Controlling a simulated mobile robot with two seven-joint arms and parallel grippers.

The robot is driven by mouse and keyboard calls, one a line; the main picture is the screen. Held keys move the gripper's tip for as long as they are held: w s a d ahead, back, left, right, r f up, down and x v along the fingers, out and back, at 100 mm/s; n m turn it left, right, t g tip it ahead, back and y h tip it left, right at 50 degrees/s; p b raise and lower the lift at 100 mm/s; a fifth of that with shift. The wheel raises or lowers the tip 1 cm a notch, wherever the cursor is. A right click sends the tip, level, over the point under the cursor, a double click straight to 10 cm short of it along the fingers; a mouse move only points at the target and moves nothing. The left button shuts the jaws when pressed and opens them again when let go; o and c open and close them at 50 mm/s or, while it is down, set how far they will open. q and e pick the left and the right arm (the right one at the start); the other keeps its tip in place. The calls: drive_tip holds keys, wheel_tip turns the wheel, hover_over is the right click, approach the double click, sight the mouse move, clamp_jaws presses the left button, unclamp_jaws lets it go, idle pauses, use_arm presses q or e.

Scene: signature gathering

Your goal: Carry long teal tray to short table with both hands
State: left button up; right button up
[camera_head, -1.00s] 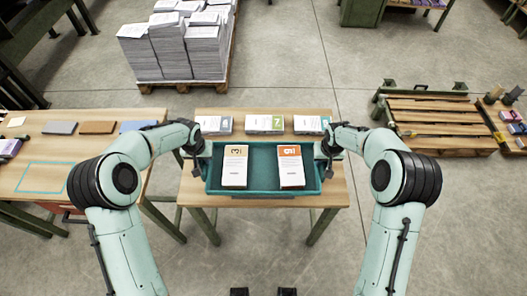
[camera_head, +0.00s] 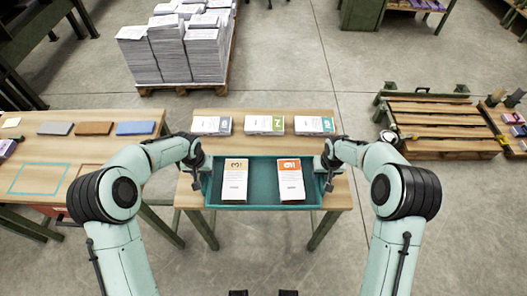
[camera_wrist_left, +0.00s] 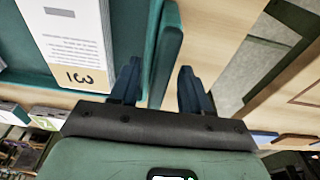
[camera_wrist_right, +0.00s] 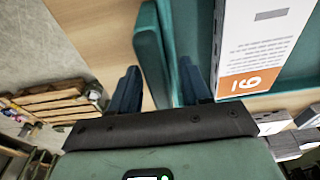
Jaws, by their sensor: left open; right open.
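The long teal tray (camera_head: 262,206) lies across the front of a small wooden table (camera_head: 187,202). It holds a brown-labelled stack marked 3 (camera_head: 235,180) and an orange-labelled stack marked 9 or 6 (camera_head: 291,180). My left gripper (camera_head: 204,172) is open at the tray's left end; in the left wrist view the tray's end wall (camera_wrist_left: 167,52) stands between its fingers (camera_wrist_left: 158,88). My right gripper (camera_head: 324,172) is open at the right end; in the right wrist view the end wall (camera_wrist_right: 150,52) also stands between its fingers (camera_wrist_right: 158,86). Contact cannot be told.
Three printed stacks (camera_head: 264,124) line the table's back edge. A longer table (camera_head: 108,152) with coloured pads and a teal outline (camera_head: 38,178) stands to the left. A pallet of paper (camera_head: 175,50) is behind. Low wooden pallets (camera_head: 440,127) are to the right.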

drive_tip(key=shift+r, duration=0.1)
use_arm(q)
wheel_tip(320, 180, up, 12)
drive_tip(key=s, duration=0.1)
drive_tip(key=shift+s+f, duration=0.15)
drive_tip(key=shift+s, duration=0.25)
use_arm(e)
drive_tip(key=r, duration=0.4)
drive_tip(key=s+r, duration=0.1)
drive_tip(key=r, duration=0.2)
drive_tip(key=s+r, duration=0.1)
drive_tip(key=r, duration=0.3)
drive_tip(key=shift+r, duration=0.35)
